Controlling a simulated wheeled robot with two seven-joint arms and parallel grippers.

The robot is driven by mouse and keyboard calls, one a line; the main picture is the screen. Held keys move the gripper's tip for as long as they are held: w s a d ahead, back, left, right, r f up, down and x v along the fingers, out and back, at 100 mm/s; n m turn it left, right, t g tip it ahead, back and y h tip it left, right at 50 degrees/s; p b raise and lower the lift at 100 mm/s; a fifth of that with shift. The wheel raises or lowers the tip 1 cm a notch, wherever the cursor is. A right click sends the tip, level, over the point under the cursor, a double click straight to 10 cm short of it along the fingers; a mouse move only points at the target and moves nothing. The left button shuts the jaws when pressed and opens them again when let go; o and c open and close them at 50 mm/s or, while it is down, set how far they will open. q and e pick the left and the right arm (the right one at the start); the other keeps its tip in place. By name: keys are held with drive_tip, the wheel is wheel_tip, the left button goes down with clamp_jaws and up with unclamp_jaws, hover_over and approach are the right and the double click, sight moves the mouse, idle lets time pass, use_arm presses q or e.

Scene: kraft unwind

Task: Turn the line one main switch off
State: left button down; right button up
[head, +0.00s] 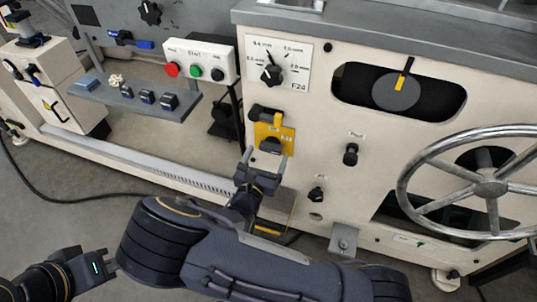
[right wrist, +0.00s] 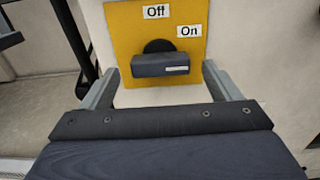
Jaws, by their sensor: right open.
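The line one main switch is a dark block handle (right wrist: 160,65) on a yellow plate (right wrist: 117,25). The plate has an "Off" label at the top and an "On" label at the upper right. The handle lies roughly level in the right wrist view. The yellow plate (head: 272,130) also shows on the cream panel in the head view. My right gripper (head: 264,160) is open in front of the plate's lower part. In the right wrist view its fingers stand left and right of the handle, with gaps. My left gripper (head: 100,264) is at the lower left, its jaws unclear.
A selector knob (head: 271,75) is above the switch, and a black knob (head: 351,154) is to its right. A large handwheel (head: 490,188) stands at the right. A button box (head: 195,68) and a small shelf (head: 125,97) are at the left.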

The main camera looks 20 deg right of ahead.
sight(271, 146)
drive_tip(key=shift+x, duration=1.15)
drive_tip(key=shift+c, duration=0.2)
